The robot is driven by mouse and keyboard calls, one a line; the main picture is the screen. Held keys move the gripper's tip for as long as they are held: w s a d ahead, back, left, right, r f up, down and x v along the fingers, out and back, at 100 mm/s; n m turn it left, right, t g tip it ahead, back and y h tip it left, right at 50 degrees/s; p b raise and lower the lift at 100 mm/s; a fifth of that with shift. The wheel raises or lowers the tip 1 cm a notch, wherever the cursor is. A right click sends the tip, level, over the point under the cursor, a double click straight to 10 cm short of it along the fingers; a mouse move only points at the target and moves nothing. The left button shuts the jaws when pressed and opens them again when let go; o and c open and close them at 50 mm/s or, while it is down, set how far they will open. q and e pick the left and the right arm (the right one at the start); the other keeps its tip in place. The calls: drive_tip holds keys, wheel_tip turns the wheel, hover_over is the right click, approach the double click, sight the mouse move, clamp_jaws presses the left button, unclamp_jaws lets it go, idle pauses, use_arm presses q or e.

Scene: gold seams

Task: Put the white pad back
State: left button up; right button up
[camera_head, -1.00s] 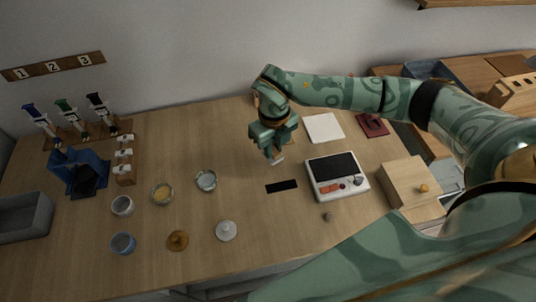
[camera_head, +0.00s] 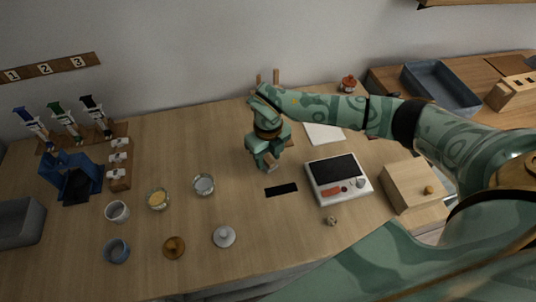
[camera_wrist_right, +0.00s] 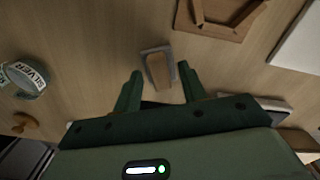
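The white pad (camera_head: 325,134) lies flat on the table behind the scale, its upper part hidden by my right forearm. A white flat corner, likely the same pad, shows at the right edge of the right wrist view (camera_wrist_right: 300,42). My right gripper (camera_head: 268,168) points down over the table, left of the pad and apart from it. In the right wrist view its fingers (camera_wrist_right: 159,85) are spread. A small brown piece with a grey edge (camera_wrist_right: 158,70) shows between and beyond the fingertips, without clear contact. My left gripper is not in view.
A scale (camera_head: 336,171) and a wooden box (camera_head: 411,187) stand to the right. A dark strip (camera_head: 281,189) lies in front of the gripper. A wooden stand (camera_wrist_right: 222,22) is behind it. Glass dishes (camera_head: 203,185) and cups stand left.

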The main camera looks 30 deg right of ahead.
sight(268, 159)
drive_tip(key=shift+r, duration=0.1)
wheel_tip(268, 159, up, 12)
drive_tip(key=p, duration=0.3)
